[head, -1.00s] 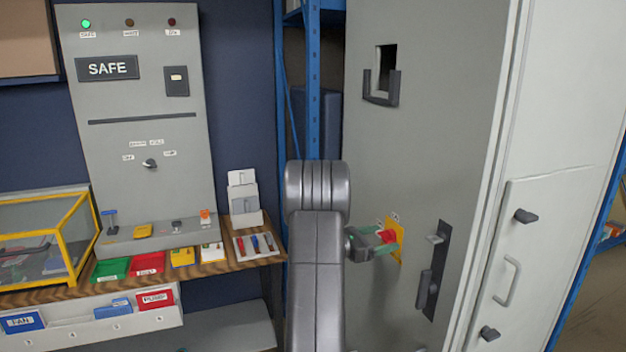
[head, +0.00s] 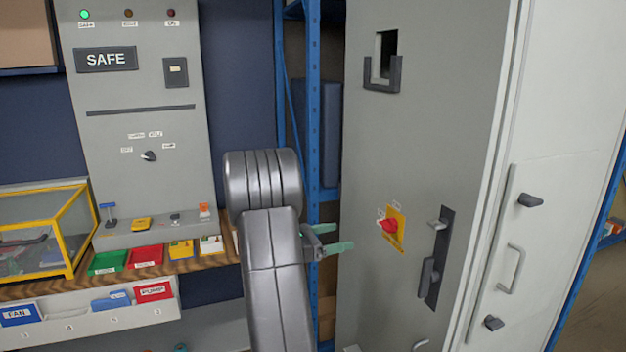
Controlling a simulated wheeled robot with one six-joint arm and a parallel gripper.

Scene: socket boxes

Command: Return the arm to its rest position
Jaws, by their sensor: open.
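My gripper (head: 342,238) is open and empty, with its two green fingertips pointing right, left of the cabinet's red knob. My grey arm rises from the bottom of the head view in front of the blue rack and hides part of the bench. The red rotary knob (head: 389,226) sits on a yellow plate (head: 400,240) on the grey cabinet door (head: 430,130). The fingers are apart from the knob in the picture.
A black door handle (head: 436,260) is right of the knob. A grey panel with a SAFE sign (head: 106,59) stands at left above a bench with coloured trays (head: 146,257) and a yellow-framed case (head: 78,225). A blue rack post (head: 313,100) stands behind my arm.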

